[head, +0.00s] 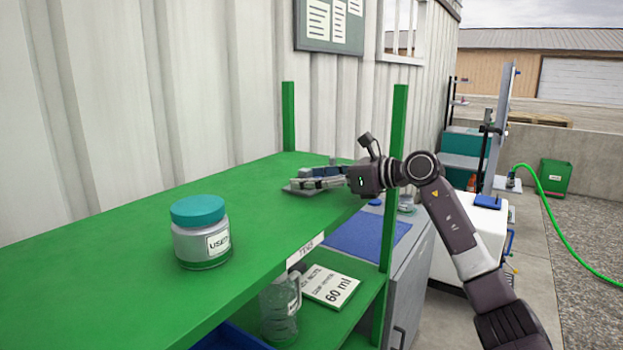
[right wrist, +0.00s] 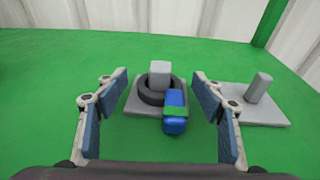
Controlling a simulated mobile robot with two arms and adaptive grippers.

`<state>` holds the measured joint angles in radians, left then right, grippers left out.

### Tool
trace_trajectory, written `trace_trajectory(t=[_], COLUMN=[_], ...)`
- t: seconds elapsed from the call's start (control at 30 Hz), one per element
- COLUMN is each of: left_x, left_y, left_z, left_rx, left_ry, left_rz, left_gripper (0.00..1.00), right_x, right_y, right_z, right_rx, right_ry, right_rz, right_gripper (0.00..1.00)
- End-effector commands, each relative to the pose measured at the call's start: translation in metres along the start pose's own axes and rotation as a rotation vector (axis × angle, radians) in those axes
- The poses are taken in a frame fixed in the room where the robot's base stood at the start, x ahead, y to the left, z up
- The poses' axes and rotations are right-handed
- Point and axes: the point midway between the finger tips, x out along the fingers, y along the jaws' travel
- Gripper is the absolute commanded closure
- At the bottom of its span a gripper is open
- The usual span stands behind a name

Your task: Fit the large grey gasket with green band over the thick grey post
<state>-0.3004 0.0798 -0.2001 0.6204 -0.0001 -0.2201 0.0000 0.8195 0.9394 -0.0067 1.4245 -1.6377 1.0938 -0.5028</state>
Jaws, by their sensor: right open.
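In the right wrist view the thick grey post (right wrist: 159,72) stands on a square grey base plate (right wrist: 133,106). The dark grey gasket (right wrist: 149,97) is a ring around the lower part of this post, low by the plate. Its blue tab (right wrist: 174,126) with a green band (right wrist: 176,111) sticks out at the front right of the ring. My right gripper (right wrist: 160,105) is open, its blue-padded fingers to either side of the gasket and apart from it. In the head view my right gripper (head: 318,178) is low over the green shelf and hides most of the post and gasket. My left gripper is not in view.
A thinner grey post (right wrist: 258,88) stands on its own plate (right wrist: 262,114) to the right. The green shelf (head: 120,290) holds a teal-lidded jar (head: 201,240) nearer me. Green uprights (head: 394,150) rise at the shelf's edge, close to my right wrist.

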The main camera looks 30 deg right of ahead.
Motion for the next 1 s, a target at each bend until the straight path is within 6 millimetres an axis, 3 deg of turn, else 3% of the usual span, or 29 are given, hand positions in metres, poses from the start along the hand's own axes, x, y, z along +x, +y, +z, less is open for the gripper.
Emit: trace_trajectory(t=[0.23,0.7,1.0], left_x=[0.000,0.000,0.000], left_y=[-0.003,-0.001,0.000], left_z=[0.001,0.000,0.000], left_rx=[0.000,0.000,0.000], left_ry=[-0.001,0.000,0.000], left_rz=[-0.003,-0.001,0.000], left_gripper=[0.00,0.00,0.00], right_x=[-0.011,-0.091,-0.117], right_y=[-0.001,0.000,0.000], right_z=[-0.001,-0.002,-0.001], right_rx=[0.001,-0.001,0.001], right_ry=[0.002,0.005,0.002], right_rz=[-0.001,-0.002,0.000], right_gripper=[0.38,0.38,0.38])
